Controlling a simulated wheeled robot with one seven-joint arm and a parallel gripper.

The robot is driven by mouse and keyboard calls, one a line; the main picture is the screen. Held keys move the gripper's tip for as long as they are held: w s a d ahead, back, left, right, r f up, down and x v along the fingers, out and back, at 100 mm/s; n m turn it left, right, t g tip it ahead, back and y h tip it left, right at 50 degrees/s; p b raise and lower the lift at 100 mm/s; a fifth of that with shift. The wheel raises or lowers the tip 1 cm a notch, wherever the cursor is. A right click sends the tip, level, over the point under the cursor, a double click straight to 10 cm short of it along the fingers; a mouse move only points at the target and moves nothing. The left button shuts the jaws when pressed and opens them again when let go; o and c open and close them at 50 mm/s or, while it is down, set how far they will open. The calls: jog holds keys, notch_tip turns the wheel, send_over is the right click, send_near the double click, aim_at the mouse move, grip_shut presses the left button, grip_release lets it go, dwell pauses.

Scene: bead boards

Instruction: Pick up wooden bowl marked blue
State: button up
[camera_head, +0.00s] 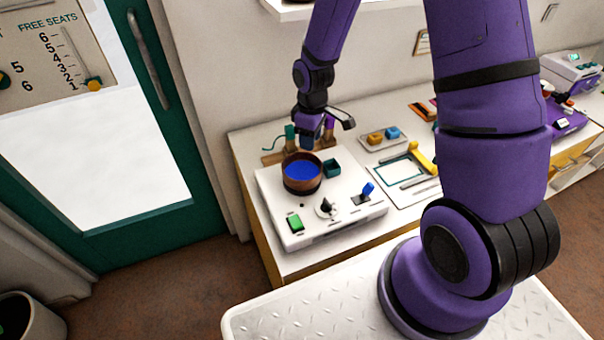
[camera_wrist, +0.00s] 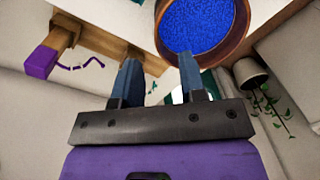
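The wooden bowl marked blue (camera_head: 303,186) is round and brown, with a bright blue inside. It stands on the left back part of a white board (camera_head: 346,214) on the bench. In the wrist view the bowl's brown rim (camera_wrist: 241,36) shows at the top, with grainy blue filling it, beyond my fingertips. My gripper (camera_wrist: 160,62) is open, with two blue-grey fingers apart and nothing between them. In the head view my gripper (camera_head: 311,134) is just behind and above the bowl; its fingertips are hard to make out there.
A tray with orange and blue pieces (camera_head: 383,140) and a yellow-handled tool (camera_head: 421,158) lie to the right.

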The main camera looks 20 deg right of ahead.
aim_at(310, 154)
jog(key=shift+f, duration=3.4)
jog(key=shift+c, duration=0.4)
grip_shut()
